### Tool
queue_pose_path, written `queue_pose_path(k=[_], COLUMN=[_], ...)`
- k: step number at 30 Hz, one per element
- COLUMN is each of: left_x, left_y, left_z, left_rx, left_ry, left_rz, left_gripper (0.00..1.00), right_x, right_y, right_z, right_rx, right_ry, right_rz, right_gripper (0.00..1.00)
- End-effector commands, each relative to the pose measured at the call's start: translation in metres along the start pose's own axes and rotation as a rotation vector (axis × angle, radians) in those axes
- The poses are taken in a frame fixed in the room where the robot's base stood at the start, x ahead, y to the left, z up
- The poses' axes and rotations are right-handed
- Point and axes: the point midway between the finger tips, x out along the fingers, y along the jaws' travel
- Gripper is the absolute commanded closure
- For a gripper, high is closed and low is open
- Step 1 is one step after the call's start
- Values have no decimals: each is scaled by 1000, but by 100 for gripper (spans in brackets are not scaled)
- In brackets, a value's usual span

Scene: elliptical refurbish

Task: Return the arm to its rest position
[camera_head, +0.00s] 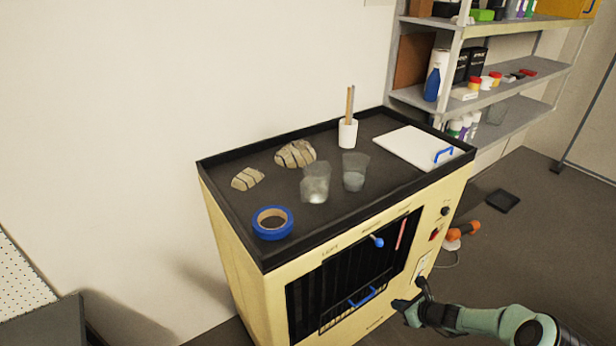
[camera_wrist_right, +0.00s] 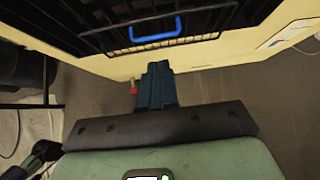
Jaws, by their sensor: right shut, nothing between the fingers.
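My right gripper (camera_head: 408,308) is at the lower right in the head view, in front of the cream cabinet (camera_head: 232,250). It is shut and empty, just to the right of the blue handle (camera_head: 362,297) on the wire rack and apart from it. In the right wrist view the shut fingers (camera_wrist_right: 156,72) point toward the cabinet's lower front edge, below the blue handle (camera_wrist_right: 156,27). My green right arm (camera_head: 485,320) comes in from the lower right. My left gripper is in neither view.
The cabinet's black top holds blue tape (camera_head: 272,222), bread-like pieces (camera_head: 295,154), two clear cups (camera_head: 316,183), a white holder (camera_head: 348,133) and a white board (camera_head: 412,146). Shelves (camera_head: 510,85) stand behind. An orange tool (camera_head: 463,231) lies on the floor right of the cabinet.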

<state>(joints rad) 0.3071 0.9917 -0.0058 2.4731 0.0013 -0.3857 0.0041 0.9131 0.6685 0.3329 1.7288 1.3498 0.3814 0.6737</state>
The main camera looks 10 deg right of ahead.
Motion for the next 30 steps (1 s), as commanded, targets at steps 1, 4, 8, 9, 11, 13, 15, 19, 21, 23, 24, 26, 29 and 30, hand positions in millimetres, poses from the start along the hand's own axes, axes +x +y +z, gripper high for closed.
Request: queue_pose_path(k=[1,4,8,9,11,13,15,19,21,23,24,26,29,30], left_x=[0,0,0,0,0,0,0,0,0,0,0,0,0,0], left_y=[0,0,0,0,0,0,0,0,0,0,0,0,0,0], left_z=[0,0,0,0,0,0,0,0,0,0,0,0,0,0], left_rx=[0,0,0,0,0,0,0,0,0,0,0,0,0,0], left_ry=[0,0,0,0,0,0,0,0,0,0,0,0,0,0], left_rz=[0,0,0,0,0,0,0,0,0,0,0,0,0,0], left_gripper=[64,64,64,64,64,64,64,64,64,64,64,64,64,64], right_x=[1,8,25,30,34,33,26,2,-12,-22,-28,-35,-41,-41], right_y=[2,18,72,95,133,177,221,291,319,337,347,358,367,368], right_z=[-1,-11,-49,-65,-93,-125,-157,-204,-219,-227,-230,-234,-236,-236], right_rx=[-4,-50,-237,-328,-497,-721,-980,-1498,-1725,-1876,-1957,-2044,-2121,-2125], right_ry=[3,39,156,201,267,327,357,301,221,146,98,39,-19,-22], right_rz=[3,35,150,204,298,419,555,799,894,952,979,1008,1027,1028], right_gripper=[100,100,100,100,100,100,100,100,100,100,100,100,100,100])
